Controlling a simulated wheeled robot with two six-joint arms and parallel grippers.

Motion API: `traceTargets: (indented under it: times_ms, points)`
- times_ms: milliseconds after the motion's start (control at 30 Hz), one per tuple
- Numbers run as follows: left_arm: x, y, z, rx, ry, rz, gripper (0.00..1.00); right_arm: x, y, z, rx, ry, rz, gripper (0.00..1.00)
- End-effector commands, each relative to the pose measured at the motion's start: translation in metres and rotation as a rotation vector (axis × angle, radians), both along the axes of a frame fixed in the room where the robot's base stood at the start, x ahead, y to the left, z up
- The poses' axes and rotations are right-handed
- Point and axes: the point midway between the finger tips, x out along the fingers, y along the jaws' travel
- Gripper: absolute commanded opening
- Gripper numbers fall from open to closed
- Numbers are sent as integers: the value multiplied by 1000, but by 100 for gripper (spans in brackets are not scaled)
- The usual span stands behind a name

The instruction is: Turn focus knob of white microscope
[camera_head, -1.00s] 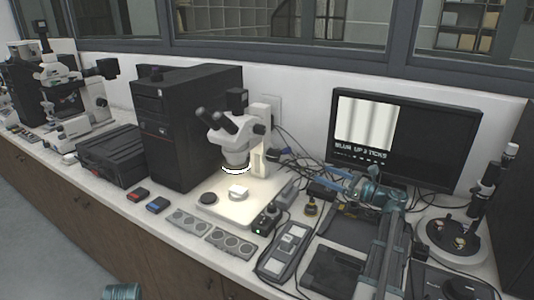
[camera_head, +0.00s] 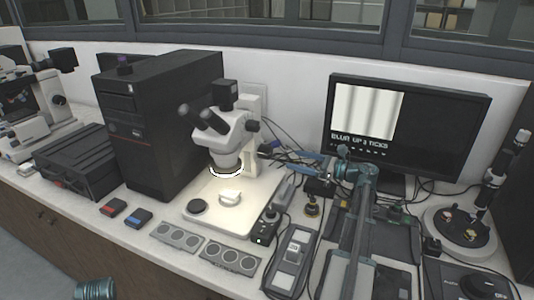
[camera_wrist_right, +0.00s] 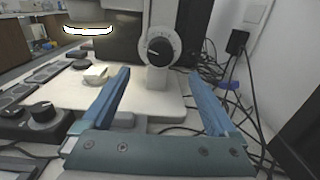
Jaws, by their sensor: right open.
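The white microscope (camera_head: 228,140) stands upright on its lit white base, left of the monitor. Its focus knob (camera_wrist_right: 159,46), a dark dial with a pale marked rim, faces the right wrist camera. In the head view the knob is small and partly lost among cables and fingers. My right gripper (camera_head: 286,162) reaches in from the right toward the microscope column. In the right wrist view its two blue fingers (camera_wrist_right: 160,74) are spread apart and empty, with the knob showing between and beyond their tips. I cannot see contact.
A monitor (camera_head: 408,130) reads "BLUR UP" with a tick count. A black computer tower (camera_head: 160,125) stands left of the microscope. A dark control box with a knob (camera_wrist_right: 42,118) and grey panels (camera_head: 231,256) lie in front. Cables (camera_wrist_right: 240,85) hang right of the knob.

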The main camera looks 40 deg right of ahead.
Motion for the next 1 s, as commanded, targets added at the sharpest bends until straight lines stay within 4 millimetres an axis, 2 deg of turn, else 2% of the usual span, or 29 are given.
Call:
traceTargets:
  times_ms: [300,500,700,1000]
  points:
    - [0,0,0,0,0,0,0,60,30,0,0,0,4,94]
    - [0,0,0,0,0,0,0,87,42,0,0,0,2,94]
    - [0,0,0,0,0,0,0,101,49,0,0,0,0,94]
    - [0,0,0,0,0,0,0,104,51,0,0,0,0,94]
